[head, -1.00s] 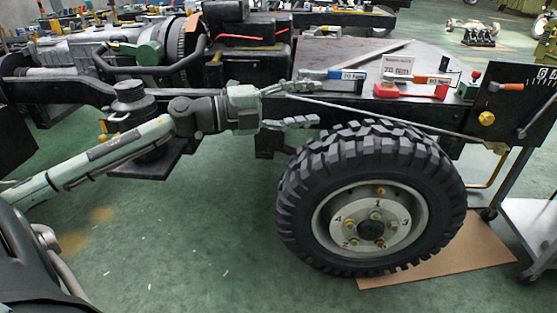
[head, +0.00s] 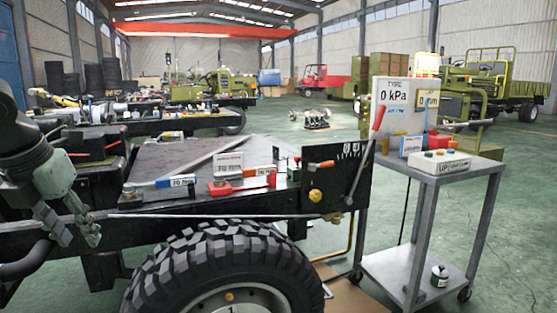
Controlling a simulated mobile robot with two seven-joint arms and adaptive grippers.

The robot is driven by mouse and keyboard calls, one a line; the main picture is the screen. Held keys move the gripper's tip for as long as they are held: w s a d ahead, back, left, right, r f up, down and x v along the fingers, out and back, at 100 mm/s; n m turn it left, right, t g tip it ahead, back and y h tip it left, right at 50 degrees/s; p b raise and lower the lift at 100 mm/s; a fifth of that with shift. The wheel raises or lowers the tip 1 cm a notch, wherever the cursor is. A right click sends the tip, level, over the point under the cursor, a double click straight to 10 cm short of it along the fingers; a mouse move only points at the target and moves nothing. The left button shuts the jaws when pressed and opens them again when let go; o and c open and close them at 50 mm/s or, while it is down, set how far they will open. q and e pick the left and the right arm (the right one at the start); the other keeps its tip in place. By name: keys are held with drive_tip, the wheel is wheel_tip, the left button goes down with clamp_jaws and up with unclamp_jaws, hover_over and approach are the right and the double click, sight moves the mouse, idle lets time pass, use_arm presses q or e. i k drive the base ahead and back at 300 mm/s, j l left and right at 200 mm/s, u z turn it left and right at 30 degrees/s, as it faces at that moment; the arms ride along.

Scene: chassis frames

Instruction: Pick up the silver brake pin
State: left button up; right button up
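I cannot make out for certain a silver brake pin. A long thin grey rod (head: 215,216) runs along the near side of the black chassis (head: 250,203), above the tyre. My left gripper (head: 70,230) is at the left edge, pointing down, with its two fingers apart and nothing visible between them. It is near the chassis side, left of the tyre; I cannot tell whether it touches anything. My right gripper is not in view.
A tyre (head: 215,262) is in front. Blue-handled (head: 180,182) and red-handled (head: 240,182) tools and a label stand lie on the chassis top. A black panel with a lever (head: 335,180) stands at its right end. A metal cart (head: 445,170) with a gauge box is at right.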

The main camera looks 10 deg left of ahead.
sight(297, 159)
drive_tip(key=i+l, duration=0.65)
drive_tip(key=i, duration=0.3)
drive_tip(key=i+l+z, duration=0.1)
drive_tip(key=i+l, duration=0.55)
drive_tip(key=i, duration=0.3)
drive_tip(key=i+l, duration=0.25)
drive_tip(key=i, duration=0.25)
drive_tip(key=i+l, duration=0.1)
drive_tip(key=i, duration=0.2)
drive_tip(key=j+u, duration=0.2)
